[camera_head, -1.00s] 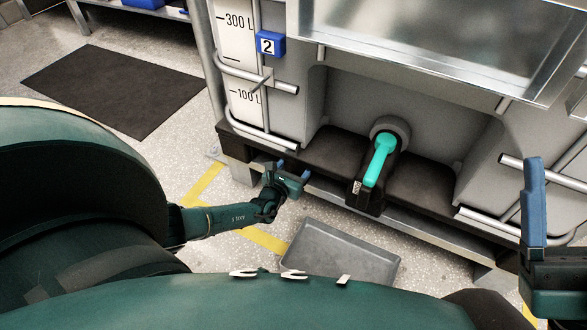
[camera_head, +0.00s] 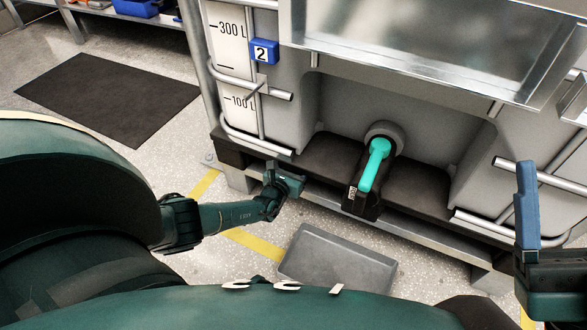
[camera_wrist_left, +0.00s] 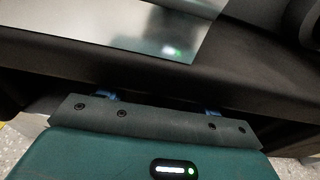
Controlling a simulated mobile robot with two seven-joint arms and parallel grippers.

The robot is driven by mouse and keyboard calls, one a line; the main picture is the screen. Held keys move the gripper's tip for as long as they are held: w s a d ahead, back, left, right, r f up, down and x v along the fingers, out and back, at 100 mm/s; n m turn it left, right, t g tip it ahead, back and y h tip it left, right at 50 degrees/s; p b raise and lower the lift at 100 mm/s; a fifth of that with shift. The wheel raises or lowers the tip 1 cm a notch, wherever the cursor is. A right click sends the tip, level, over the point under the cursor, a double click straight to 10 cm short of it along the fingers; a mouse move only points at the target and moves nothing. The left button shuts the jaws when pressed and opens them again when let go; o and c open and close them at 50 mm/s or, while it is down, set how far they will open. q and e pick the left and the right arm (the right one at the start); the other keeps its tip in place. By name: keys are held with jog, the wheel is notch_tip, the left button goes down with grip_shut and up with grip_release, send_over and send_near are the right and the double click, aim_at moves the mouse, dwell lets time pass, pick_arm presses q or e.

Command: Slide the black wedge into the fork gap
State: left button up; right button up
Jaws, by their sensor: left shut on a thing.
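My left gripper (camera_head: 285,178) is low at the front edge of the tank's dark base (camera_head: 320,148), left of the valve. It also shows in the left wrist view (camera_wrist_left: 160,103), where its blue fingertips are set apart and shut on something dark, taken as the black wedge. The wedge's outline cannot be told from the dark surfaces around it. The fork gap, under the base, is mostly hidden behind the gripper and the metal rail (camera_head: 400,225). My right gripper (camera_head: 527,210) is at the right edge with one blue finger showing; its opening cannot be told.
A black valve with a turquoise handle (camera_head: 374,165) juts out right of my left gripper. A grey tray (camera_head: 338,262) lies on the floor below. A steel basin (camera_head: 430,45) overhangs the tank front. A dark mat (camera_head: 108,97) lies at left.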

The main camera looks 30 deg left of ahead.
pick_arm(q)
jog(key=shift+w+f, duration=0.1)
dwell(0.5)
jog(key=o, duration=1.3)
jog(key=shift+c, duration=0.2)
jog(key=shift+s+d+p, duration=0.2)
jog(key=shift+s+p, duration=0.7)
jog(key=shift+s, duration=0.6)
jog(key=s+p, duration=0.2)
jog(key=s, duration=0.4)
jog(key=shift+d, duration=0.3)
jog(key=shift+p, duration=0.35)
